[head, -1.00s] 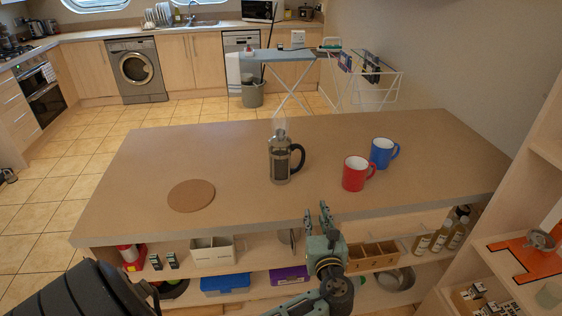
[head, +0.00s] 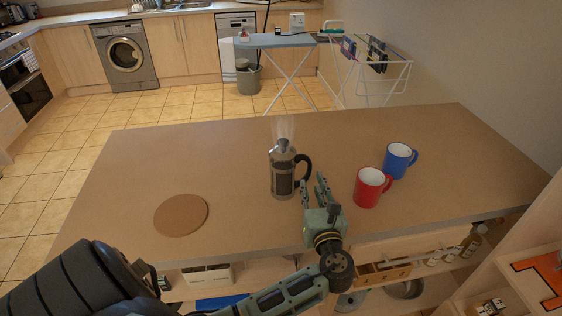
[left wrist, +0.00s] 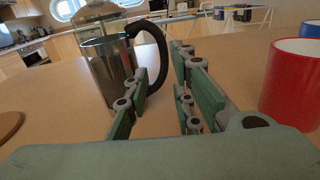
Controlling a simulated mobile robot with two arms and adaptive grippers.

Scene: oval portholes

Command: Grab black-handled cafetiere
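The cafetiere (head: 283,173) stands upright on the island counter, a clear and metal body with its black handle (head: 305,168) on the right side. Faint steam rises above it. My left gripper (head: 314,187) is open, just in front and to the right of the handle, between the cafetiere and the red mug. In the left wrist view the cafetiere (left wrist: 105,72) is ahead to the left. Its handle (left wrist: 157,52) shows above and between the open fingers (left wrist: 161,85); I cannot tell whether the left finger touches it. My right gripper is not in view.
A red mug (head: 369,188) stands close to the right of the gripper, with a blue mug (head: 397,160) behind it. A round cork mat (head: 181,215) lies at the left on the counter (head: 130,170). The counter's middle left is clear.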

